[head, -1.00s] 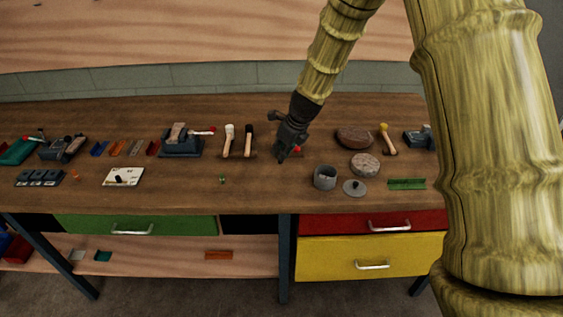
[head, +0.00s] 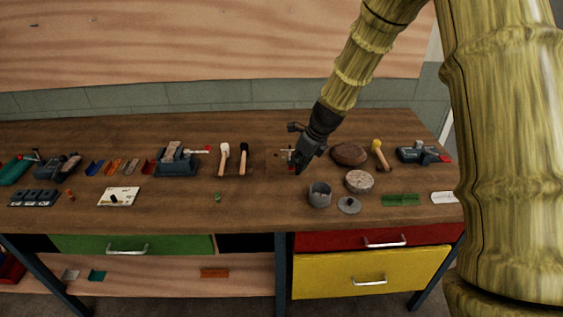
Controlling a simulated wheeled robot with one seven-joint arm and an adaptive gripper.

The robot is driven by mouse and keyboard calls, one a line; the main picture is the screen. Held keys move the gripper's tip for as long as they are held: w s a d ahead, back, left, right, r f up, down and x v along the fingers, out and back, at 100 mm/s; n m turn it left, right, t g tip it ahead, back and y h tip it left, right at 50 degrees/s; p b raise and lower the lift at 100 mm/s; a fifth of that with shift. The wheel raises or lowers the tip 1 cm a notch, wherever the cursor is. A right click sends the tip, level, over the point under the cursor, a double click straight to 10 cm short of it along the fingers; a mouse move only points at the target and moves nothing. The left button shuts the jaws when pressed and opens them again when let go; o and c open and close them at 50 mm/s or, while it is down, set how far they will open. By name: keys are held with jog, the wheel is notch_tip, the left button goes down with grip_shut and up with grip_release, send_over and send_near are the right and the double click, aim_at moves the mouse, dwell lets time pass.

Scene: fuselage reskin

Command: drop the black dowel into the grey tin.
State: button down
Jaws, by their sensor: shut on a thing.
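The grey tin (head: 320,197) stands open on the workbench, right of centre, with its round grey lid (head: 349,205) lying beside it on the right. My gripper (head: 293,171) points down, behind and a little left of the tin, apart from it. It is shut on a small dark thing, which I take to be the black dowel; it is hardly told apart from the dark fingers at this size. A bit of red shows by the fingertips.
A round stone-like disc (head: 359,181) and a brown disc (head: 349,153) lie behind the tin and lid. A green tray (head: 400,200) lies to the right. Mallets (head: 243,160) lie to the left. The bench (head: 260,215) is clear left of the tin.

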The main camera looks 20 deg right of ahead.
jog(key=s+d+p, duration=0.2)
jog(key=s+d, duration=0.2)
jog(key=d, duration=0.5)
notch_tip(320, 180, down, 6)
jog(key=b, duration=0.5)
jog(key=shift+f, duration=0.2)
jog(key=c, duration=1.4)
grip_release()
jog(key=v, duration=1.2)
jog(key=shift+w, duration=0.1)
